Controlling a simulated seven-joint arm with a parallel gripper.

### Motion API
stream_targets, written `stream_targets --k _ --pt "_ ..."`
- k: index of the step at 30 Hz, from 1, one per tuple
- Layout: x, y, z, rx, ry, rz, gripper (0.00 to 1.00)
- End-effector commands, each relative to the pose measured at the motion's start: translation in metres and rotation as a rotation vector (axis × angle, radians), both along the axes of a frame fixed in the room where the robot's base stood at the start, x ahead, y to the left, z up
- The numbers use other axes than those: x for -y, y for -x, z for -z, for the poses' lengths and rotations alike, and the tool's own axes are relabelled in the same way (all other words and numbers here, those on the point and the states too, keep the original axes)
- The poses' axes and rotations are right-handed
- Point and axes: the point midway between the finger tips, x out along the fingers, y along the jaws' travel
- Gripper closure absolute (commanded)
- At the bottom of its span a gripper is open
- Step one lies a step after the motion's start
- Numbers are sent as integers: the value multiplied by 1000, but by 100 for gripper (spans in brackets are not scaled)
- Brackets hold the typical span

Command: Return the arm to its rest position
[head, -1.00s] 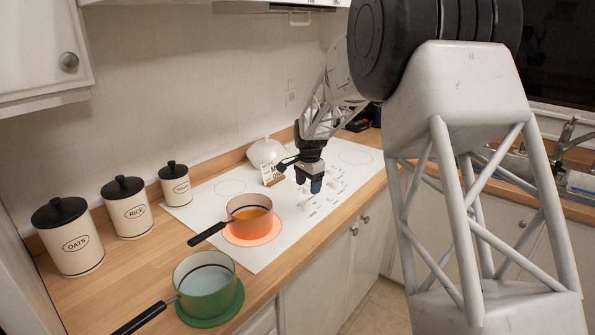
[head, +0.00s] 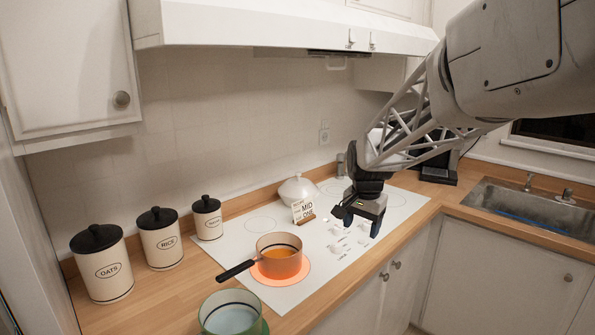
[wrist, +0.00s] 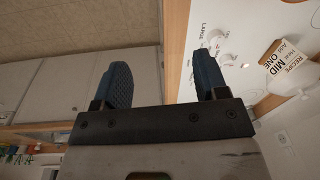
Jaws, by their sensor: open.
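My gripper (head: 359,216) is open and empty in the head view. It hangs above the right part of the white cooktop (head: 300,292), near the printed control markings. In the wrist view its two blue-padded fingers (wrist: 160,85) stand apart with nothing between them. My arm reaches in from the upper right of the head view. An orange pot (head: 280,262) with a black handle sits on a glowing red burner, apart from my gripper.
A recipe card (head: 303,210) and a white lidded pot (head: 298,188) stand behind the gripper. Several canisters (head: 160,240) line the left wall. A green pot (head: 230,318) is at the front. The range hood (head: 290,28) hangs above; a sink (head: 530,212) is right.

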Motion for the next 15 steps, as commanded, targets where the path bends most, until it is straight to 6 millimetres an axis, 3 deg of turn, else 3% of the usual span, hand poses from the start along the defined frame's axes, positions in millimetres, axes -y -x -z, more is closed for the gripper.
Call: stream_targets --k 6,15 --pt "5 59 -19 23 13 -95 33" --pt "11 139 -30 51 35 -228 33"
